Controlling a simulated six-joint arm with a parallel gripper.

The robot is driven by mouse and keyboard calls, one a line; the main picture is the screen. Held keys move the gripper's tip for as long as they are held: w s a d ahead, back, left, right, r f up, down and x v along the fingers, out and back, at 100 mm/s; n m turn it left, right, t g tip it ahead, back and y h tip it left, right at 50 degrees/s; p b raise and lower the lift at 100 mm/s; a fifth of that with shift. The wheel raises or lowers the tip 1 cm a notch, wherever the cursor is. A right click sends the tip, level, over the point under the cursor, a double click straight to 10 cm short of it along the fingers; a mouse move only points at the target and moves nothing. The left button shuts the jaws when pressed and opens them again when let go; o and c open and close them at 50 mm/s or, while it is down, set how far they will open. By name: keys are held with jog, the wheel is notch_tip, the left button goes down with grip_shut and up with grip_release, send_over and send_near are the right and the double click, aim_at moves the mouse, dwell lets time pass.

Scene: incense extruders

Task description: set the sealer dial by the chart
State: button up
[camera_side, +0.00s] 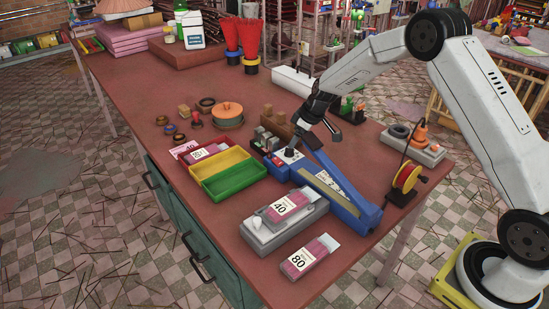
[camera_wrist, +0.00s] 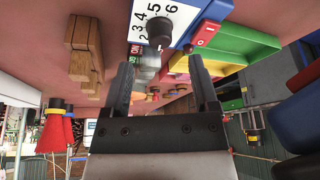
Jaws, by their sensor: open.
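The blue sealer (camera_side: 355,207) stands on the table with a light label on its long arm; I cannot read that label. Its dark round dial (camera_wrist: 157,26) sits on a white face with printed numbers, 3 to 6 showing, in the wrist view. Which number the dial points to is not clear. My gripper (camera_side: 317,128) is open above the dial end of the sealer. In the wrist view my gripper (camera_wrist: 161,66) has empty fingers spread apart, with the dial ahead of them, apart from both. A red switch (camera_wrist: 205,33) is beside the dial.
A pack marked 40 (camera_side: 286,206) lies on a grey box; a pack marked 80 (camera_side: 308,257) lies at the front. Yellow (camera_side: 218,163) and green (camera_side: 237,183) trays are left of the sealer. Wooden blocks (camera_wrist: 80,48) stand close by. A red reel (camera_side: 406,177) is at right.

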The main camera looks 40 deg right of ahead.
aim_at(289, 151)
jog(key=shift+x, duration=2.55)
jog(key=shift+c, duration=0.2)
grip_shut()
